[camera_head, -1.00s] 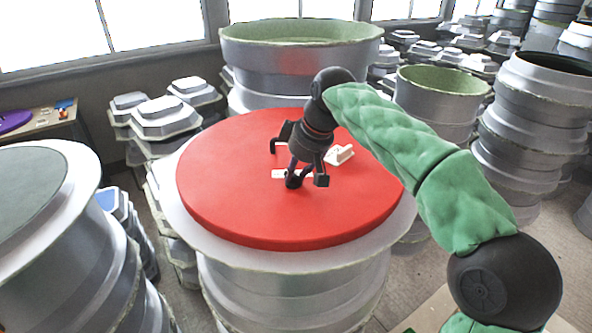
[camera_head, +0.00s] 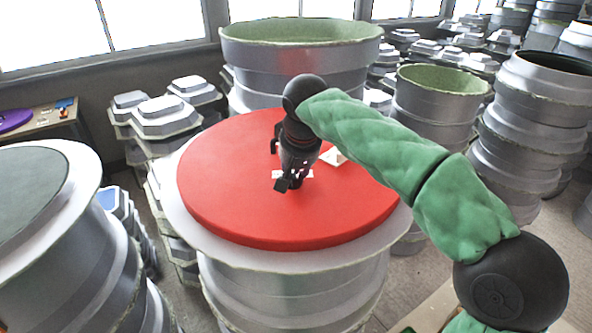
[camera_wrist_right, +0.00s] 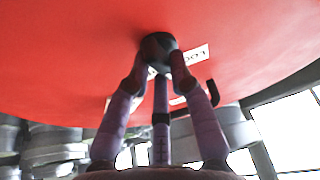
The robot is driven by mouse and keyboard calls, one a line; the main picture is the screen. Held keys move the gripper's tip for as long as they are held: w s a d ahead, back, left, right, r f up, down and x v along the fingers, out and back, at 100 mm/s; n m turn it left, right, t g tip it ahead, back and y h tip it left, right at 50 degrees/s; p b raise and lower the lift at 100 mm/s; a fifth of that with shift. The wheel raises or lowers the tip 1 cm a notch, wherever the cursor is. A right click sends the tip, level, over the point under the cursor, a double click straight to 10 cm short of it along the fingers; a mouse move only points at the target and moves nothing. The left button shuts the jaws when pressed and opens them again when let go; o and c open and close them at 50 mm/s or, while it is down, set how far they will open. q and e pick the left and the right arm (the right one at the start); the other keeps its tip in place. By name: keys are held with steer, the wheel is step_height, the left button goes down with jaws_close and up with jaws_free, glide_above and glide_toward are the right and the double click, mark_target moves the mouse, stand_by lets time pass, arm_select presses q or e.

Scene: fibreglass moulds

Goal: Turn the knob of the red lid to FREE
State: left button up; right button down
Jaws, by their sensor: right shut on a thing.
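The red lid (camera_head: 235,200) lies flat on a large grey round mould. My right gripper (camera_head: 293,183) reaches down to the middle of the lid. In the right wrist view, the gripper's fingers (camera_wrist_right: 160,72) are shut around the dark round knob (camera_wrist_right: 158,43). In the head view the gripper largely hides the knob. A white label (camera_wrist_right: 196,54) with dark letters lies beside the knob, and another pale patch is partly hidden behind the fingers. I cannot tell which way the knob points. My left gripper is not in view.
A tall green-rimmed mould (camera_head: 300,60) stands behind the lid. Stacked moulds (camera_head: 525,120) fill the right, and a large round mould (camera_head: 85,240) stands at the left. The lid's left and front are clear.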

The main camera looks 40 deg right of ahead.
steer(key=m, duration=0.2)
steer(key=m+g+h, duration=0.1)
steer(key=m, duration=0.1)
steer(key=shift+a+h, duration=0.15)
steer(key=shift+h, duration=0.15)
steer(key=m, duration=0.2)
steer(key=m+g+p, duration=0.1)
steer(key=m, duration=0.2)
steer(key=shift+w+a+g+h, duration=0.1)
steer(key=shift+a+g+h, duration=0.05)
steer(key=shift+g+h, duration=0.2)
steer(key=shift+m, duration=0.3)
steer(key=c, duration=1.1)
jaws_free()
steer(key=v, duration=1.2)
steer(key=shift+w, duration=0.1)
